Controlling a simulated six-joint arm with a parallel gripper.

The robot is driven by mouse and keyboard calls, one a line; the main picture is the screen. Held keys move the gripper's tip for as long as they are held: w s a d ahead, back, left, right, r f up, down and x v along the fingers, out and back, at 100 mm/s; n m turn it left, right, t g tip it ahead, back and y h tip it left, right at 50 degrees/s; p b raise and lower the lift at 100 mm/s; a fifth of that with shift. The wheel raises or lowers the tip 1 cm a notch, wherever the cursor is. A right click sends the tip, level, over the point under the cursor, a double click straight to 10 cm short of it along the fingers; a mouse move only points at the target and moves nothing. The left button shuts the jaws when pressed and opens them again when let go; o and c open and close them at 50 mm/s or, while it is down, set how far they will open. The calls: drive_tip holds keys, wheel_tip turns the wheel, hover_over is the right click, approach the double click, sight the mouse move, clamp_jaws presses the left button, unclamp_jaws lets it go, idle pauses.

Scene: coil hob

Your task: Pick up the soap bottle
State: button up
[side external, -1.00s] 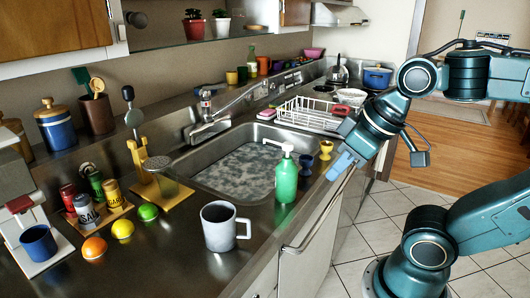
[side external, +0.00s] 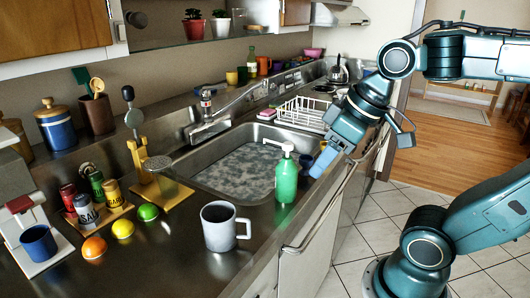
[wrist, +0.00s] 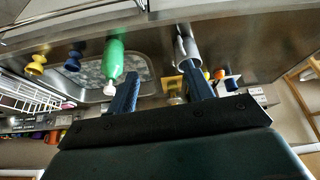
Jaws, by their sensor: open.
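The green soap bottle (side external: 286,178) with a white pump top stands upright on the counter at the front right edge of the sink. My gripper (side external: 322,160) is just to the right of the bottle in the side view, with a small gap between them. In the wrist view the soap bottle (wrist: 113,62) appears upside down, beside the left finger and outside the space between the fingers. My gripper (wrist: 160,95) is open there, with nothing held between its two blue fingers.
A grey mug (side external: 219,226) stands on the counter front. The sink (side external: 240,170) lies behind the bottle. Small egg cups, one blue (wrist: 73,60) and one yellow (wrist: 35,65), stand close to the bottle. A white dish rack (side external: 301,112) is farther back.

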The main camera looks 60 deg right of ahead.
drive_tip(key=w+d+r+n, duration=0.2)
drive_tip(key=w, duration=0.3)
drive_tip(key=n+g+y, duration=0.2)
drive_tip(key=n+y, duration=0.1)
drive_tip(key=n, duration=0.3)
approach(291, 143)
drive_tip(key=shift+s+r, duration=0.35)
drive_tip(key=shift+r, duration=0.35)
drive_tip(key=shift+x, duration=4.3)
drive_tip(key=shift+w+d+f, duration=0.1)
drive_tip(key=shift+x, duration=2.5)
drive_tip(key=shift+d, duration=0.1)
